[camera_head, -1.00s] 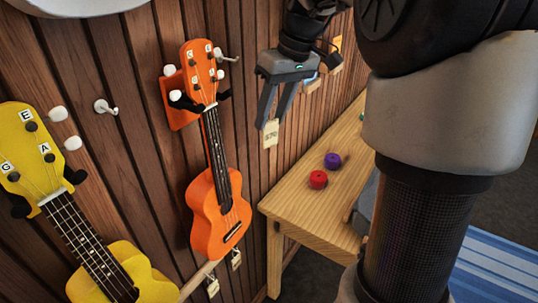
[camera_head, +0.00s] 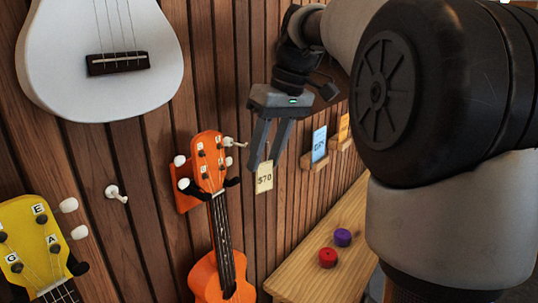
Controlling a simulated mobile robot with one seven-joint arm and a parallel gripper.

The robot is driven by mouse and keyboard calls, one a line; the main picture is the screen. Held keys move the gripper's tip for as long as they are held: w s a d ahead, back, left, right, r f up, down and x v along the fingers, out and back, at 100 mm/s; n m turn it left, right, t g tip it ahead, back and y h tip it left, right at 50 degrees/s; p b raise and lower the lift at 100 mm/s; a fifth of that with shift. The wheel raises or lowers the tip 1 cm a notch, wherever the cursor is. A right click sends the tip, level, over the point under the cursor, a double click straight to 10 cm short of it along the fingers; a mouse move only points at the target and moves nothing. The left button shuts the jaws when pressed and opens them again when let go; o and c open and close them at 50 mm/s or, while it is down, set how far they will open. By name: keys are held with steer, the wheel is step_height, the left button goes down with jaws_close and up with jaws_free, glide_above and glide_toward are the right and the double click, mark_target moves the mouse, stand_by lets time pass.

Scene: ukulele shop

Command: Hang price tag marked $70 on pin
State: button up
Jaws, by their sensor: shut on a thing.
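My gripper (camera_head: 262,165) hangs from above, just right of the orange ukulele's head, in front of the wood wall. It is shut on a cream price tag marked $70 (camera_head: 264,178), which hangs upright below the fingertips. One white pin (camera_head: 234,143) sticks out of the wall beside the top right of the orange ukulele's head, left of my gripper. Another white pin (camera_head: 115,193) is on bare wall between the yellow and orange ukuleles. The tag is apart from both pins.
An orange ukulele (camera_head: 215,215), a yellow ukulele (camera_head: 38,240) and a white ukulele (camera_head: 105,60) hang on the wall. A wood table (camera_head: 305,275) holds a red (camera_head: 328,257) and a purple (camera_head: 342,237) round object. Cards stand in small wall holders (camera_head: 320,155).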

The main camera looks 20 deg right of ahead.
steer(key=shift+w+a+f+p, duration=0.3)
steer(key=shift+w+a, duration=0.3)
steer(key=shift+w, duration=0.25)
steer(key=shift+w+a+f+p, duration=0.15)
steer(key=shift+w+a+p, duration=0.15)
steer(key=shift+w+a, duration=0.45)
steer(key=shift+w+a+f+p, duration=0.3)
steer(key=shift+w+a, duration=0.2)
steer(key=shift+w, duration=0.45)
steer(key=o, duration=1.1)
